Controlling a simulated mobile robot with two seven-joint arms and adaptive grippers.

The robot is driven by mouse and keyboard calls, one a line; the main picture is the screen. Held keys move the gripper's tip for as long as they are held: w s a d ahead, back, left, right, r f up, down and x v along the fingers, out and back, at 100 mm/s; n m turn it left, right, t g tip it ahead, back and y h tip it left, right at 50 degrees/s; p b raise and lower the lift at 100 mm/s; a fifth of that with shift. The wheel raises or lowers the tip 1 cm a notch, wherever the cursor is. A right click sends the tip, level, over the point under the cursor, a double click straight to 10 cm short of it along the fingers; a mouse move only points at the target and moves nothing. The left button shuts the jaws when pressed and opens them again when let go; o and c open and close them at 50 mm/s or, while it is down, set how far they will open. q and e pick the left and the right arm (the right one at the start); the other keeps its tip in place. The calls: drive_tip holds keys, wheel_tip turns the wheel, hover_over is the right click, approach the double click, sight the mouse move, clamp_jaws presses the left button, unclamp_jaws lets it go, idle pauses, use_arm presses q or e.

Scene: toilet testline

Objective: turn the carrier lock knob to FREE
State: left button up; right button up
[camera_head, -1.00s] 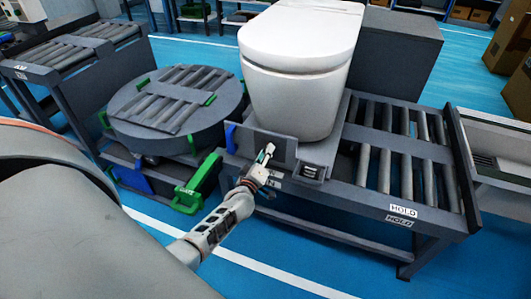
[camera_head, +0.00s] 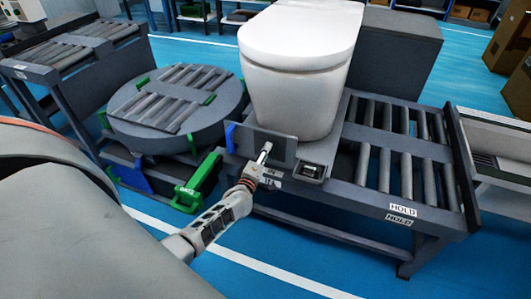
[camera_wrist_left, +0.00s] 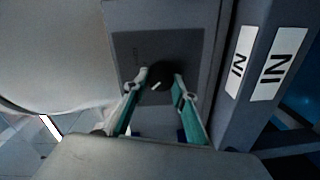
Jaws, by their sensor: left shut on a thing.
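The carrier lock knob (camera_wrist_left: 161,78) is a dark round knob with a short white pointer line, slanted in the left wrist view. It sits on a dark panel (camera_wrist_left: 190,45) with faint lettering that I cannot read. My left gripper (camera_wrist_left: 160,80) is shut on the knob, one fingertip at each side. In the head view my left gripper (camera_head: 265,150) is at the near edge of the roller stand, below the white toilet (camera_head: 295,95). The knob cannot be made out there. My right gripper is not in view.
The toilet stands on a carrier at the roller table (camera_head: 470,195) marked HOLD. A round roller turntable (camera_head: 150,125) with green parts (camera_head: 188,197) is at left. Beside the panel in the wrist view is a post (camera_wrist_left: 235,105) with IN labels. Blue floor is open in front.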

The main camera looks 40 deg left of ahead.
use_arm(q)
drive_tip(key=o, duration=1.1)
drive_tip(key=shift+s, duration=0.1)
drive_tip(key=v, duration=1.1)
drive_tip(key=shift+s, duration=0.4)
drive_tip(key=shift+d+f, duration=0.1)
